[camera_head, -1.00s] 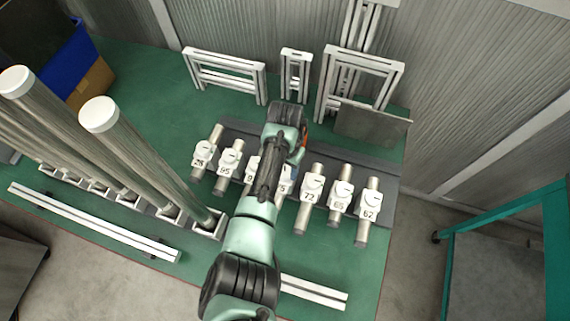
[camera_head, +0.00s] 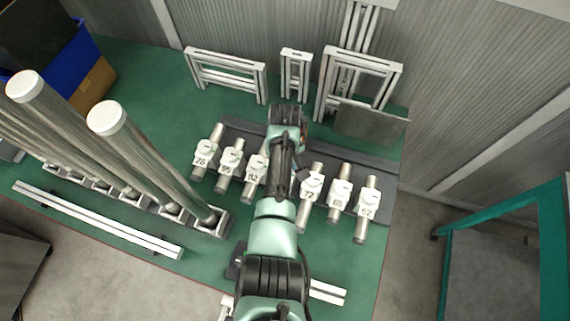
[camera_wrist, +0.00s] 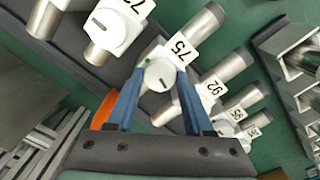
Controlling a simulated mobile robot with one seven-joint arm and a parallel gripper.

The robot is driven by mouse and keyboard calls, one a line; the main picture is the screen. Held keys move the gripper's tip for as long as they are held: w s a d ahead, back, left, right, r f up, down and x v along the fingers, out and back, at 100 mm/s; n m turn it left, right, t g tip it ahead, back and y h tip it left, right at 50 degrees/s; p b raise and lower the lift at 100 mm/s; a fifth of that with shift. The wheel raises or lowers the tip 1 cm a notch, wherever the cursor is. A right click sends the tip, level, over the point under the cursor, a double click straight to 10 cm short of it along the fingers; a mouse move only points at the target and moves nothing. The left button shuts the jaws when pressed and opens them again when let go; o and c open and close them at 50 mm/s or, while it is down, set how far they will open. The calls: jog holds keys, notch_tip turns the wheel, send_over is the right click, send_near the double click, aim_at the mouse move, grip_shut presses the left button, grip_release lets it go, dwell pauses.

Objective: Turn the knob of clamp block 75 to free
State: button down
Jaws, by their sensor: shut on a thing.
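Clamp block 75 (camera_wrist: 190,44) is a white block on a metal rod, with its number label facing the wrist camera. Its round white knob (camera_wrist: 159,76) has a dark slot mark, and a small green dot shows beside it. My gripper (camera_wrist: 158,82) has its two blue fingers on either side of this knob and is shut on it. In the head view my arm hides block 75, and the fingertips cannot be seen there.
Neighbouring clamp block 92 (camera_head: 255,170) stands close on the left and block 62 (camera_head: 367,202) at the row's right end. Behind are metal frames (camera_head: 225,70) and a grey plate (camera_head: 371,122). Tall rollers (camera_head: 150,160) stand to the left.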

jog(key=shift+n, duration=1.6)
jog(key=shift+c, duration=1.4)
grip_release()
jog(key=shift+a, duration=0.1)
jog(key=shift+r, duration=0.1)
notch_tip(320, 180, up, 13)
